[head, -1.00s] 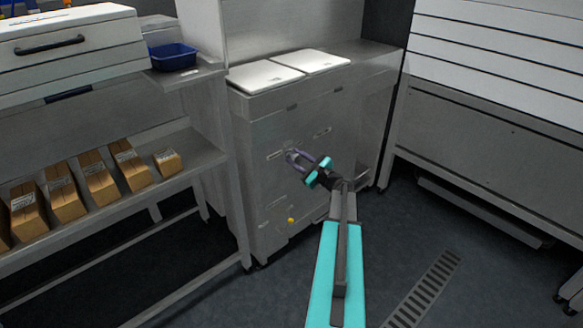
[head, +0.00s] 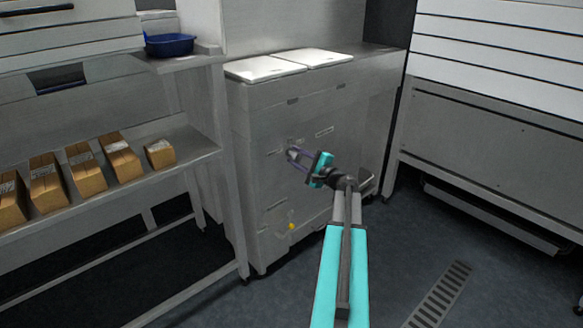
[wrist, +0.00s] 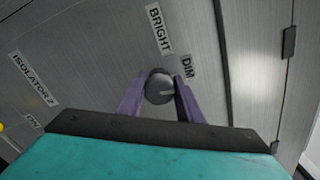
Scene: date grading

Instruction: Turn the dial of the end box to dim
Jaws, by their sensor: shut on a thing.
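The dial (wrist: 159,87) is a round dark grey knob with a light mark on its face, on the metal front of the end box (head: 285,185). In the wrist view a BRIGHT label (wrist: 158,28) is above it and a DIM label (wrist: 187,67) is to its upper right. The light mark lies on the dial's right side, below the DIM label. My gripper (head: 293,153) has its purple fingers on either side of the dial, shut on it. In the head view the dial is too small to read.
An ISOLATOR 2 label (wrist: 33,78) is on the same front, with a yellow knob (head: 291,226) low down. White lids (head: 265,68) lie on top. A shelf of cartons (head: 83,172) and a blue tray (head: 169,45) are left. The right floor has a grate (head: 440,294).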

